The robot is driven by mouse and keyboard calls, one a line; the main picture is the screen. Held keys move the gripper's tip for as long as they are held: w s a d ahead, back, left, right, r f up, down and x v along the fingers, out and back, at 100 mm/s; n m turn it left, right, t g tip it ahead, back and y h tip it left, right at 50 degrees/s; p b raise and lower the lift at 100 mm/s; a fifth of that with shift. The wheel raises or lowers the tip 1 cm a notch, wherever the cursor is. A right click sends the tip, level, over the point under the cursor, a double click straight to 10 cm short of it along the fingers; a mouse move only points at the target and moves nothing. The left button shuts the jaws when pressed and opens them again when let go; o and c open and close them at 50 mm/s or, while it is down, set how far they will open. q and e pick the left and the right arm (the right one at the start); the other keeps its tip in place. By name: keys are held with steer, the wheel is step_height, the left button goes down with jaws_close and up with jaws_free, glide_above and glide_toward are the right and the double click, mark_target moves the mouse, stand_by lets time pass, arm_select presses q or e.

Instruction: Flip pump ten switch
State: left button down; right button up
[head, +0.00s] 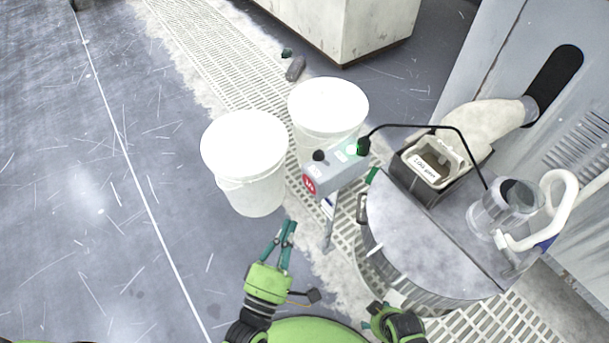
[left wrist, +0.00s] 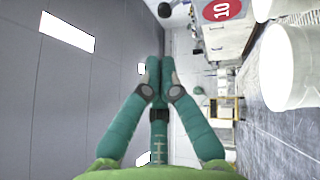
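The pump ten switch box (head: 338,168) is a grey box with a red round label (head: 309,184) on its near end. A black knob (head: 318,155) and a lit green indicator (head: 351,149) are on its top. In the left wrist view the red label (left wrist: 222,9) reads 10, at the upper right. My left gripper (head: 289,224) is below and left of the box, apart from it. Its teal fingers (left wrist: 160,68) are together with nothing between them. My right gripper (head: 380,312) shows only partly at the bottom, below the round tank; its fingertips are unclear.
Two white lidded buckets (head: 245,150) (head: 328,108) stand left of and behind the box. A round metal tank (head: 425,240) with a clear jug (head: 503,210) is at right. A black cable (head: 430,126) runs from the box. The floor at left is clear.

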mark_target(318, 156)
arm_select(q)
steer(key=x, duration=1.3)
steer(key=shift+w+d, duration=0.1)
steer(key=shift+w, duration=0.4)
arm_select(e)
steer(key=shift+s+r, duration=0.1)
steer(key=shift+s, duration=0.25)
arm_select(q)
steer(key=shift+r, duration=0.1)
steer(key=shift+d+r+p, duration=0.1)
steer(key=shift+r+p, duration=0.05)
steer(key=shift+p, duration=0.2)
steer(key=shift+w+p, duration=0.1)
steer(key=shift+p, duration=0.2)
steer(key=shift+d+m+g, duration=0.1)
steer(key=shift+m+g, duration=0.2)
arm_select(e)
steer(key=shift+w+d+f+t, duration=0.1)
steer(key=shift+w+f+t, duration=0.1)
steer(key=shift+w, duration=0.2)
steer(key=shift+w+d+f+t, duration=0.1)
steer(key=shift+w+f+t, duration=0.1)
steer(key=shift+w, duration=0.2)
